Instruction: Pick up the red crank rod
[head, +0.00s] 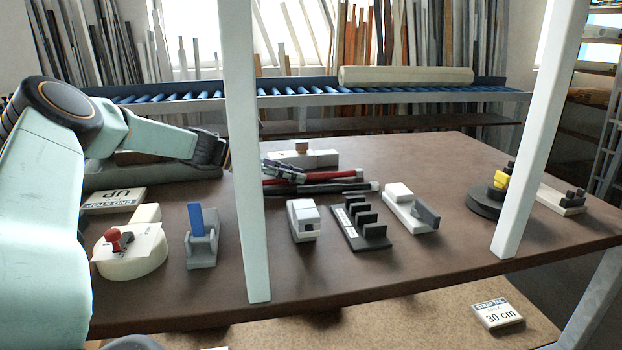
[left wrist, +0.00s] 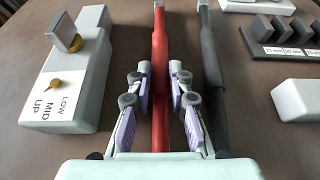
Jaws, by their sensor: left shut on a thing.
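The red crank rod (head: 335,175) lies across the brown table, pointing right, with a pale end cap. In the left wrist view the red rod (left wrist: 160,45) runs lengthwise between the fingers of my left gripper (left wrist: 160,105). My left gripper (head: 284,171) is shut on the red rod, its purple-grey pads on both sides of the shaft. The rod's near part is hidden by the gripper body. My right gripper is not in view.
A dark rod (left wrist: 212,60) lies close beside the red one. A white block labelled LOW MID UP (left wrist: 75,85) stands on the other side. A black slotted rack (head: 362,222) is nearer the front. White posts (head: 242,150) and (head: 540,130) rise before the table.

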